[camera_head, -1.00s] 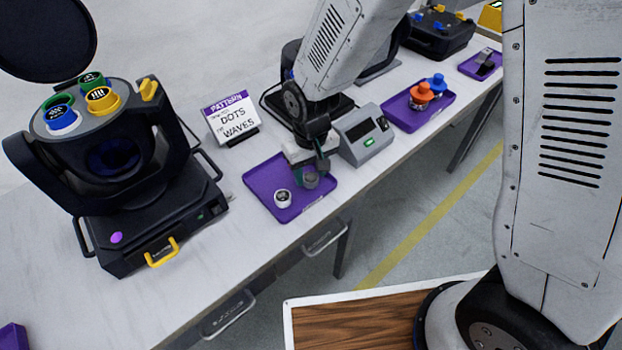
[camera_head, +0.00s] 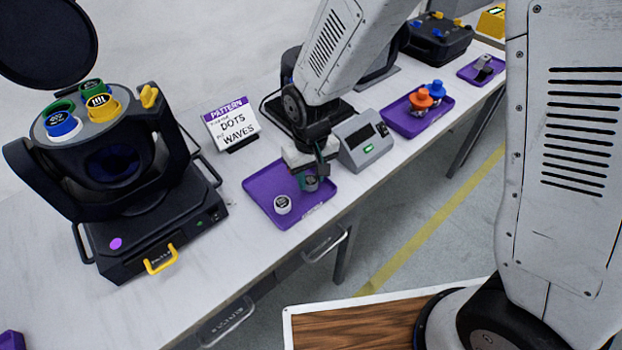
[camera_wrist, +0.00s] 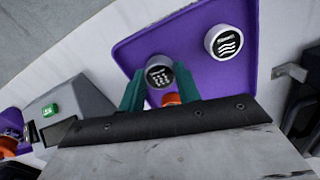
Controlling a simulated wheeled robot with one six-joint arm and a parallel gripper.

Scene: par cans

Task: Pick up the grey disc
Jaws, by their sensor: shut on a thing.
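The grey disc (camera_head: 311,184) is a short grey cylinder with a dark top; in the wrist view the disc (camera_wrist: 158,80) shows a light dot pattern. My gripper (camera_wrist: 159,88) has its green fingers on either side of it, shut on it. In the head view my gripper (camera_head: 310,177) is over the right part of the purple tray (camera_head: 262,192). I cannot tell whether the disc touches the tray. The fingers hide part of its sides. A white disc with a wave pattern (camera_head: 282,205) stands on the same tray, apart from my gripper.
A black stage light (camera_head: 150,215) stands left, with blue, yellow and green discs on top. A pattern sign (camera_head: 232,124) stands behind the tray. A grey box with a green display (camera_head: 366,148) is close right of my gripper. Farther right, another purple tray (camera_head: 404,124) holds orange and blue pieces.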

